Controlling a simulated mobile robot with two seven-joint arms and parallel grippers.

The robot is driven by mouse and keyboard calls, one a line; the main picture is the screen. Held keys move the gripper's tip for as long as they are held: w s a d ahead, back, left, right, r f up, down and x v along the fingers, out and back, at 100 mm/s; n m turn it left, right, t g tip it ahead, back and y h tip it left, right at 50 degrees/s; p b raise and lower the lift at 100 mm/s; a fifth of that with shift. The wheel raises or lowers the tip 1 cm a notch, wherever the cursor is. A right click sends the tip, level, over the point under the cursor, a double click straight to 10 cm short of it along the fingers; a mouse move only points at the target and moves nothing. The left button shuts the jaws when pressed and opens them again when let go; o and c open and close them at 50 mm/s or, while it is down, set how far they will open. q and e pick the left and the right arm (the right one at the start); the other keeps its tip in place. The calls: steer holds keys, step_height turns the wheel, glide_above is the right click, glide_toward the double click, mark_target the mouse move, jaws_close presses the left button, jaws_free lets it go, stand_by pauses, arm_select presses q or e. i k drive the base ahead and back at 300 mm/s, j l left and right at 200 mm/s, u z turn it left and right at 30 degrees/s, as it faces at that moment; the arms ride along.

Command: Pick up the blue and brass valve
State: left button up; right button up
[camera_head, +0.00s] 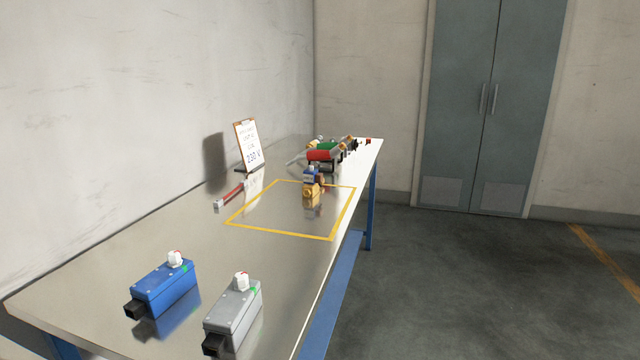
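The blue and brass valve (312,186) stands on the metal tabletop, inside a yellow taped outline (240,211) near its far side. Its blue part is on top and its brass body below, with a reflection under it. Nothing is holding it. Neither of my grippers shows in the head view.
The long workbench (190,240) runs along the wall. A blue box (162,288) and a grey box (232,312) sit at the near end. A red-handled tool (230,195) lies left of the outline. A sign (247,146) and red and green cylinders (322,155) stand farther back. Open floor lies right.

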mark_target(310, 189)
steer(key=i+l+u, duration=0.45)
steer(key=i, duration=0.3)
steer(key=i+l+u, duration=0.45)
steer(key=i, duration=0.2)
